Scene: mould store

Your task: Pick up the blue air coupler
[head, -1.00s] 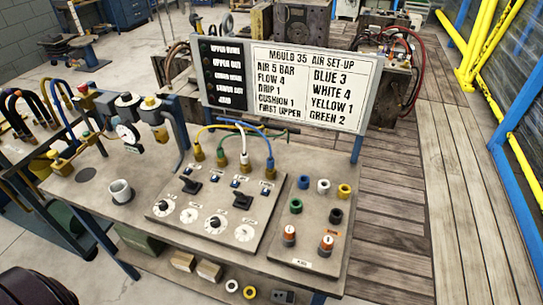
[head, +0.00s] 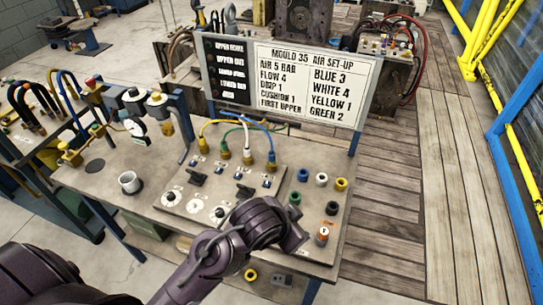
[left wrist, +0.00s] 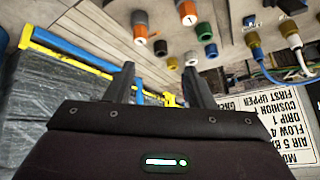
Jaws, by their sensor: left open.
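The blue coupler (head: 303,175) stands in the back row of the sloping panel's right section, beside a white one (head: 321,179) and a yellow one (head: 341,184). In the left wrist view, which is upside down, the blue coupler (left wrist: 211,50) shows beyond and right of the fingers. My left gripper (head: 294,240) is over the panel's front part, nearer me than the coupler. In its wrist view the left gripper (left wrist: 158,69) has its fingers apart with nothing between them. My right gripper is not in view.
A green coupler (head: 295,197), a black one (head: 332,208) and an orange-white piece (head: 322,235) stand close by. Hoses (head: 255,128) arch over the panel's left section. A sign board (head: 305,85) stands behind. A white cup (head: 130,183) is at left.

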